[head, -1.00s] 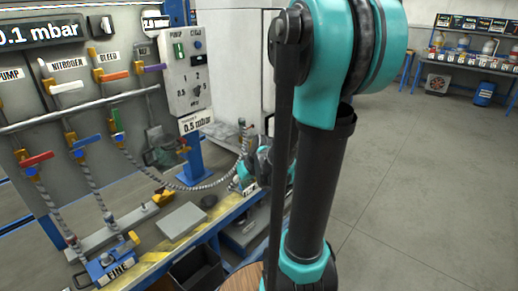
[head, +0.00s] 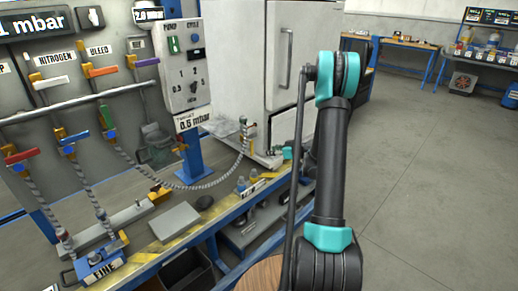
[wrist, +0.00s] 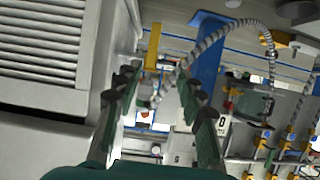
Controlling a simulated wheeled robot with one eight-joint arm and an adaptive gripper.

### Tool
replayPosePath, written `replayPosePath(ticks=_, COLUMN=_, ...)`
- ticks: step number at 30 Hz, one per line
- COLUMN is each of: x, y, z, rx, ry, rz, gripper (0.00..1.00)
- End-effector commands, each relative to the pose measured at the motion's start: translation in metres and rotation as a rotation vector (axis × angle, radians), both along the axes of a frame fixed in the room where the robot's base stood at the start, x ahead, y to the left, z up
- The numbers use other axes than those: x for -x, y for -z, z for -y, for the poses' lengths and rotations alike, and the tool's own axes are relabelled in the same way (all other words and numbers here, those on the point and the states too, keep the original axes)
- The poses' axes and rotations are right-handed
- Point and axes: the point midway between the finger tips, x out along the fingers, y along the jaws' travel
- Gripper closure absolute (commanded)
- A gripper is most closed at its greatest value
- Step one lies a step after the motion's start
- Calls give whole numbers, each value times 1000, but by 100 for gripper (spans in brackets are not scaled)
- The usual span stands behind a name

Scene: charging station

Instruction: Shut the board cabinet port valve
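The valve board (head: 95,110) stands at the left in the head view. Orange (head: 100,71) and purple (head: 146,62) handles stick out along its upper row; red (head: 26,155), blue (head: 72,140) and green (head: 107,116) ones sit lower. Which one is the cabinet port valve I cannot read. A corrugated hose (head: 205,184) runs from the board to a fitting by the white cabinet (head: 240,75). In the wrist view, my gripper (wrist: 157,75) is open with nothing between its fingers. A yellow bar (wrist: 152,47) shows beyond the fingertips, with the hose (wrist: 205,42) to its right.
A grey vented panel (wrist: 42,40) lies close left of my fingers in the wrist view. A blue post (head: 192,155) stands between board and cabinet. A blue-edged bench (head: 205,232) crosses the front. Open floor (head: 430,180) lies at the right.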

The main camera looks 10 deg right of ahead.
Motion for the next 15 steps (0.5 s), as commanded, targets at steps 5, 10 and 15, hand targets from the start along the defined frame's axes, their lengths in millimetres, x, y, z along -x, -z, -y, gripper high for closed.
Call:
replayPosePath(ticks=5, x=-8, y=6, z=3, rx=-1, ry=-2, rz=26, gripper=60)
replayPosePath(ticks=10, x=-22, y=13, z=-8, rx=0, ry=-3, rz=26, gripper=60)
replayPosePath(ticks=15, x=-46, y=26, z=-26, rx=-1, ry=-5, rz=25, gripper=60)
